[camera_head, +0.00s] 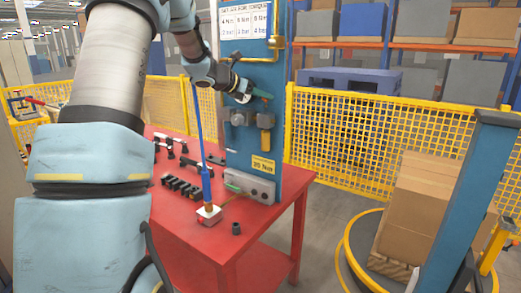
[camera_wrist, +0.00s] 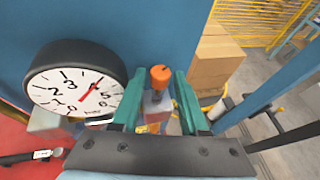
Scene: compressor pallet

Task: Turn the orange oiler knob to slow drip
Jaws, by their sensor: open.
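The orange oiler knob (camera_wrist: 160,73) sits on top of a grey body (camera_wrist: 155,103) in the wrist view. My gripper (camera_wrist: 158,77) is open, with one green finger on each side of the knob. Whether either finger touches it I cannot tell. In the head view my gripper (camera_head: 262,95) is at the blue panel (camera_head: 262,60), just above the oiler's grey body (camera_head: 265,118) and its amber bowl (camera_head: 266,142).
A black-rimmed gauge (camera_wrist: 75,82) is close left of the fingers. A yellow pipe (camera_head: 276,42) runs above my gripper. The red table (camera_head: 190,235) below holds tools and a blue-handled upright tool (camera_head: 203,155). Stacked boxes (camera_head: 420,210) stand to the right.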

